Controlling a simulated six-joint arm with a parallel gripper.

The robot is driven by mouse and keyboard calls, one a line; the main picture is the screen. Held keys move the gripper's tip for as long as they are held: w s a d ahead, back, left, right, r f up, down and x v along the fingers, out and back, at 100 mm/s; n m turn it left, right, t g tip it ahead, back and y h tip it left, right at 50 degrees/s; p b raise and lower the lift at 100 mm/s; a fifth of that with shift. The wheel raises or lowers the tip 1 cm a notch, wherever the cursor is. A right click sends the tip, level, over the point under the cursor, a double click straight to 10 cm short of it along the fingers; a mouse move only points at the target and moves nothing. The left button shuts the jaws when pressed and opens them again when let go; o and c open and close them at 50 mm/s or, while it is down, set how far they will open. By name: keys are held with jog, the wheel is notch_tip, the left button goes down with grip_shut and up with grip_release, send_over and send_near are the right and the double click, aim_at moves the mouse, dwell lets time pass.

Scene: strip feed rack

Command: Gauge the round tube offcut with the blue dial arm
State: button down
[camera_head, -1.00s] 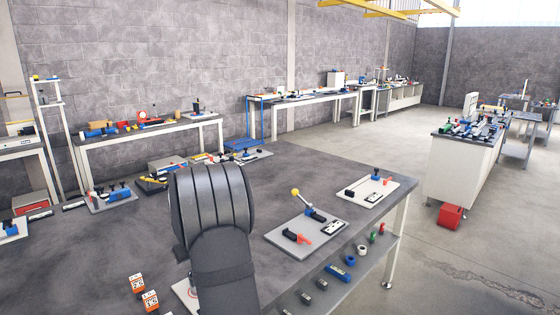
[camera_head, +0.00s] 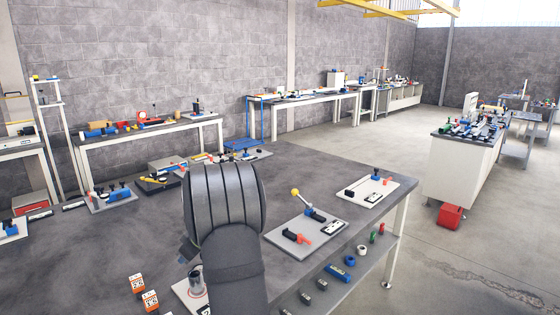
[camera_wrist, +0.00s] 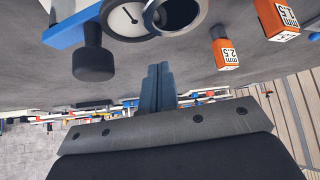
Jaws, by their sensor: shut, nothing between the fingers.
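The round tube offcut (camera_wrist: 178,12), a grey metal ring seen end-on, is at the top edge of the wrist view, partly cut off. Beside it, overlapping in the picture, is a white dial face (camera_wrist: 128,18). A blue arm (camera_wrist: 68,30) with a black knob (camera_wrist: 93,62) reaches in from the left. In the head view the tube (camera_head: 196,277) stands on a pale plate (camera_head: 181,290), partly hidden by my arm. My gripper (camera_wrist: 158,72) is shut and empty, apart from the tube in the picture. My arm hides most of it in the head view.
Two orange blocks stand on the bench, marked 2.5 mm (camera_wrist: 228,52) and 1.5 mm (camera_wrist: 277,18). A plate with a yellow-knobbed lever (camera_head: 305,236) and another plate (camera_head: 378,190) lie to the right. Bare bench top (camera_head: 90,250) is at the left.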

jog(key=shift+s+d+r, duration=0.1)
jog(key=shift+d+r, duration=0.15)
jog(key=shift+r, duration=0.15)
dwell(0.8)
jog(key=c, duration=1.7)
grip_release()
jog(key=shift+s+r, duration=0.1)
jog(key=o, duration=1.4)
jog(key=s+d+r+n+h, duration=0.1)
jog(key=s+r+n, duration=0.1)
jog(key=s+d+r+n+g+h, duration=0.1)
jog(key=s+d+n, duration=0.1)
jog(key=n, duration=0.1)
jog(key=s+d+r+n+g+h, duration=0.1)
jog(key=s+r+n, duration=0.1)
jog(key=n, duration=0.1)
jog(key=shift+s+d+r+h, duration=0.25)
jog(key=shift+d+r+h, duration=0.05)
jog(key=shift+d, duration=0.05)
jog(key=o, duration=0.3)
jog(key=s+d+r+n+h, duration=0.3)
jog(key=d+r+n, duration=0.1)
jog(key=d+n, duration=0.1)
jog(key=shift+s+d+r+g+h, duration=0.25)
jog(key=shift+s+d+g+h, duration=0.05)
jog(key=shift+d, duration=0.35)
notch_tip(320, 180, down, 10)
jog(key=shift+d, duration=0.15)
jog(key=shift+r, duration=0.1)
